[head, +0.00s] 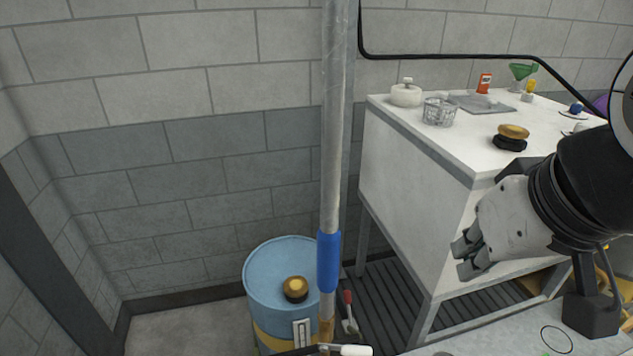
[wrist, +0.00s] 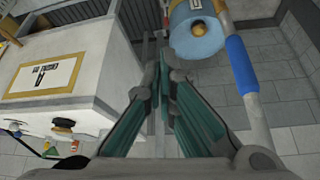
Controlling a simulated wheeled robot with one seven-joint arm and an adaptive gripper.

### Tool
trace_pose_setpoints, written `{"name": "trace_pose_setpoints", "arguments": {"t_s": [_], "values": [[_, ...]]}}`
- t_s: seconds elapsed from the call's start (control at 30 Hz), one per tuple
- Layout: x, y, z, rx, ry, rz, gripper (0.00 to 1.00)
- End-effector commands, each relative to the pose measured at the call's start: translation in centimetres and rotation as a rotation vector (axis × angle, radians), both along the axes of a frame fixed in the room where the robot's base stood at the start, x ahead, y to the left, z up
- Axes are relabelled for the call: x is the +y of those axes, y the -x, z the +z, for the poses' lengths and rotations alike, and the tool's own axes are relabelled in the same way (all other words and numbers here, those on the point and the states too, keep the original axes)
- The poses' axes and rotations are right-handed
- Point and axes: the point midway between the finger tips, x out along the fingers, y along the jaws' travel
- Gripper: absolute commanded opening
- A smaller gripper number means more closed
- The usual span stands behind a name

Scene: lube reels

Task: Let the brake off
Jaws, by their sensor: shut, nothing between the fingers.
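No part is plainly marked as a brake. A lever with a red grip (head: 348,298) stands low beside the blue drum, right of the upright pole. A lever with a white grip (head: 355,350) lies level at the bottom edge, at the pole's foot. My gripper (head: 463,258) is at the right, in front of the white bench and well right of both levers. In the wrist view my gripper (wrist: 165,80) is shut and empty, its fingertips close together. The levers are hard to make out in the wrist view.
A grey pole with a blue sleeve (head: 328,262) rises before the blue drum (head: 275,262), which has a yellow-topped cap (head: 295,289). The white bench (head: 405,190) carries a wire basket (head: 439,111), a gold-topped black cap (head: 511,137) and small containers. Floor left of the drum is clear.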

Motion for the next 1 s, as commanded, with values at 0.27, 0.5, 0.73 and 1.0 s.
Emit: {"name": "trace_pose_setpoints", "arguments": {"t_s": [0.27, 0.5, 0.73, 1.0], "values": [[0.0, 0.0, 0.0, 0.000, 0.000, 0.000, 0.00], [0.0, -1.5, -0.6, 0.013, -0.001, -0.005, 0.00], [-0.1, -9.2, -4.3, 0.094, 0.001, -0.041, 0.00], [0.0, -19.6, -10.3, 0.209, 0.011, -0.102, 0.00]]}}
